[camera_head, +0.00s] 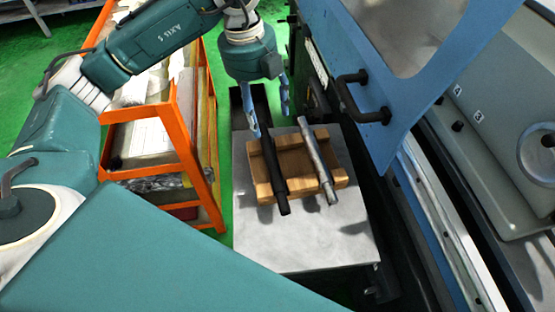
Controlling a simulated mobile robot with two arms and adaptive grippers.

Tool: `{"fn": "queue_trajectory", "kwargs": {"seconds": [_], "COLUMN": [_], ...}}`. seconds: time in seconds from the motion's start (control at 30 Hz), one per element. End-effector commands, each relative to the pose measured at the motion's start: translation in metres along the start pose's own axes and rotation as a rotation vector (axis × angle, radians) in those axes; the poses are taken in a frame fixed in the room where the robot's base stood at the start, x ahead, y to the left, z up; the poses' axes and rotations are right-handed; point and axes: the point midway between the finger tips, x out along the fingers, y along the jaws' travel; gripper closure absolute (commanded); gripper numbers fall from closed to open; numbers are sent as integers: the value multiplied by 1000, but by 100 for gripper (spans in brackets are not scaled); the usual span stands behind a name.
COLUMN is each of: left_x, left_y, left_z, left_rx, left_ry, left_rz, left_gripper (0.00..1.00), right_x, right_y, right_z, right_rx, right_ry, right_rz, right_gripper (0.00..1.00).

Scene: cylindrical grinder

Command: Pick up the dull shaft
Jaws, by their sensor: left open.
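Two shafts lie side by side across a wooden cradle (293,164) on a pale tabletop (320,238). The left one is a dark, dull shaft (274,172). The right one is a bright, shiny shaft (317,160). My left gripper (270,124) points down over the far end of the dark shaft. My right gripper is out of view.
An orange rack (155,172) with wrapped goods stands left of the table. The blue machine door (395,80) with a black handle (357,98) rises close on the right. A dark bar (243,107) lies at the table's back. The front of the tabletop is clear.

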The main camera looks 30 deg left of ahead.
Motion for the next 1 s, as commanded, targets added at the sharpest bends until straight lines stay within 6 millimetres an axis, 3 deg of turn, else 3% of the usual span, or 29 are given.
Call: {"fn": "queue_trajectory", "kwargs": {"seconds": [0.37,0.6,0.77,1.0], "left_x": [52,84,97,132], "left_y": [6,10,11,10], "left_z": [0,0,0,0], "left_rx": [0,0,-1,0], "left_ry": [-1,-1,3,2], "left_rz": [-1,-1,2,1], "left_gripper": [37,37,37,37], "right_x": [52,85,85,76], "right_y": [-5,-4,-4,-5], "right_z": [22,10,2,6], "right_rx": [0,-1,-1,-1], "right_ry": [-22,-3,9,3], "right_rz": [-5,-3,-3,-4], "right_gripper": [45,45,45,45]}}
